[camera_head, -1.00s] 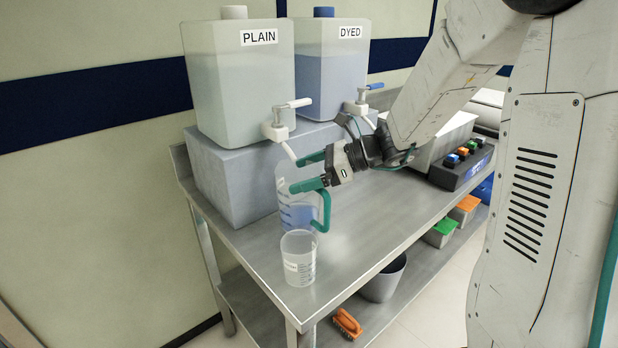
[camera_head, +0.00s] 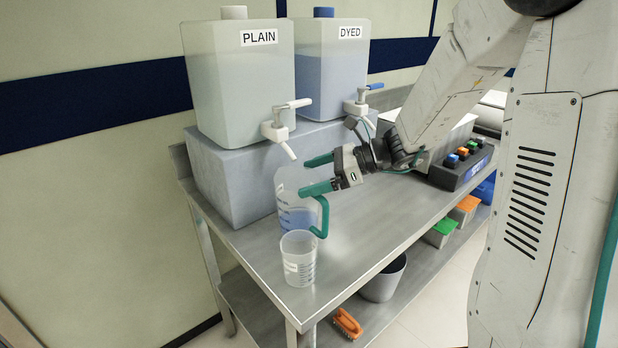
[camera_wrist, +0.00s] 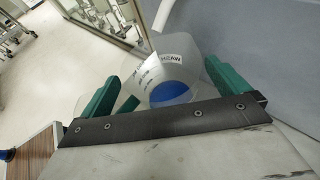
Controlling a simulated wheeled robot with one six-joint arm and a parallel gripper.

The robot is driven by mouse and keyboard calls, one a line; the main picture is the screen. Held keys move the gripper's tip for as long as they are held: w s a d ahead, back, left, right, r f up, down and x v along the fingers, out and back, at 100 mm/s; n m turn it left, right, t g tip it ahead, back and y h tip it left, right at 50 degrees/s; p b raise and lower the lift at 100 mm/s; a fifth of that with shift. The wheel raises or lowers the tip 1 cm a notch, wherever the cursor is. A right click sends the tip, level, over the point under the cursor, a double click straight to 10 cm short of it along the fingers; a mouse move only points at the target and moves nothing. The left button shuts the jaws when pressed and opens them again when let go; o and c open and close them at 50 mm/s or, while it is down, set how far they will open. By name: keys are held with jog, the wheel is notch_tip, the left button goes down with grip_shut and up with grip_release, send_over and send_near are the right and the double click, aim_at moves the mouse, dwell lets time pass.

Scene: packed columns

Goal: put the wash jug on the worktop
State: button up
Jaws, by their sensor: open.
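The wash jug (camera_head: 297,212) is a clear jug with a green handle and blue liquid in its lower part. It stands upright on the steel worktop (camera_head: 345,262), below the PLAIN tap. In the wrist view the jug (camera_wrist: 166,70) lies between my two green fingers, its WASH label showing. My gripper (camera_head: 318,174) is open around the upper part of the jug, near the handle's top. The fingers appear apart from the jug's wall, though contact is hard to tell.
A clear beaker (camera_head: 298,260) stands just in front of the jug. The PLAIN tank (camera_head: 240,85) and DYED tank (camera_head: 333,70) stand on a grey block (camera_head: 232,180) behind. A button box (camera_head: 462,165) is at the right. The worktop right of the beaker is clear.

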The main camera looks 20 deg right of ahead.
jog(key=v, duration=0.9)
jog(key=s+a+r+n+g+h, duration=0.1)
jog(key=s+a+n+g+h, duration=0.2)
jog(key=s+a+n, duration=0.35)
jog(key=s+a+n+g+h, duration=0.2)
jog(key=s+a+n+g, duration=0.15)
jog(key=s+n, duration=0.45)
jog(key=s+d+n+t+h, duration=0.2)
jog(key=s+d+n+h, duration=0.2)
jog(key=s+n+h, duration=0.3)
jog(key=s+n, duration=0.2)
jog(key=s, duration=0.2)
jog(key=shift+f, duration=0.2)
